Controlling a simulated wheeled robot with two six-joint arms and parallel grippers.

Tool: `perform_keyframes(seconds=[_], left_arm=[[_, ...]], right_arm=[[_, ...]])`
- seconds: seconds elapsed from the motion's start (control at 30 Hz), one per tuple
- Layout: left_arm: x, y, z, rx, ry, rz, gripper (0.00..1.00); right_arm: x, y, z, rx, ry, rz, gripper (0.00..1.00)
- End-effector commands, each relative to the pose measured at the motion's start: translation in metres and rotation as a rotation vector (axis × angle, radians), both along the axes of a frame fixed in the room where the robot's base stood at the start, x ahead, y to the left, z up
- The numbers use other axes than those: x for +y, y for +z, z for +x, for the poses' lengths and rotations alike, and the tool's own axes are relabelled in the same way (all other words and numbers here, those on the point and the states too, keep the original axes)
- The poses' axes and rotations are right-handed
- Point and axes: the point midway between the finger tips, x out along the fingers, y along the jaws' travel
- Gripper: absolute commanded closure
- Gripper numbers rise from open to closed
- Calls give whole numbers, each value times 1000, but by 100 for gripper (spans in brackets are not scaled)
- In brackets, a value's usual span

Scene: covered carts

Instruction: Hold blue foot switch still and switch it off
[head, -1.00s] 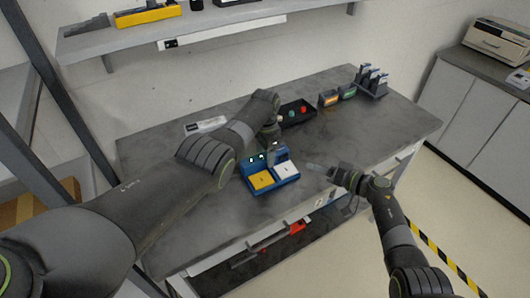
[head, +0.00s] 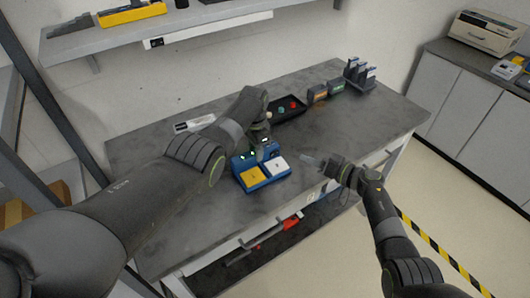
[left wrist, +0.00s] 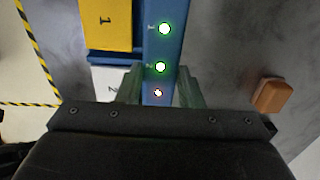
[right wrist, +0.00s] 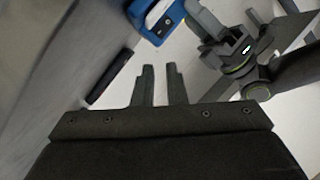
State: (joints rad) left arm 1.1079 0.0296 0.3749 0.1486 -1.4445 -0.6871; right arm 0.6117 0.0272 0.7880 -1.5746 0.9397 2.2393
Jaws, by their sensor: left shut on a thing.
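The blue foot switch (head: 262,182) sits on the grey table, with a yellow pedal marked 1 (head: 251,178) and a white pedal (head: 277,165). In the left wrist view, its blue back ridge (left wrist: 163,45) has two bright green lamps and one small pale-reddish lamp. My left gripper (left wrist: 159,88) is shut on this ridge beside the white pedal, mostly hidden behind that pedal's edge by the jaws. My right gripper (head: 309,160) is empty, right of the switch and apart from it. In the right wrist view (right wrist: 158,70) its fingers stand a narrow gap apart.
A black tray (head: 288,110) with a red and a teal piece lies behind the switch. Small boxes (head: 318,93) and a rack (head: 360,75) stand at the back right. The table front (head: 225,222) is clear. An orange-brown block (left wrist: 272,97) shows in the left wrist view.

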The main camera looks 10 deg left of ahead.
Motion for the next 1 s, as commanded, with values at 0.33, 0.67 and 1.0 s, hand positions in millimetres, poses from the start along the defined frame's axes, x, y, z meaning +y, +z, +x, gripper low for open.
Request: perform_keyframes(seconds=[0.33, 0.67, 1.0], left_arm=[[0, 0, 0, 0, 0, 0, 100], [0, 0, 0, 1, 1, 1, 100], [0, 0, 0, 1, 1, 1, 100]], right_arm=[[-33, 66, 46, 25, -423, 390, 100], [-92, 84, 62, 279, -828, 813, 100], [-110, 48, 41, 773, -1089, 1151, 100]])
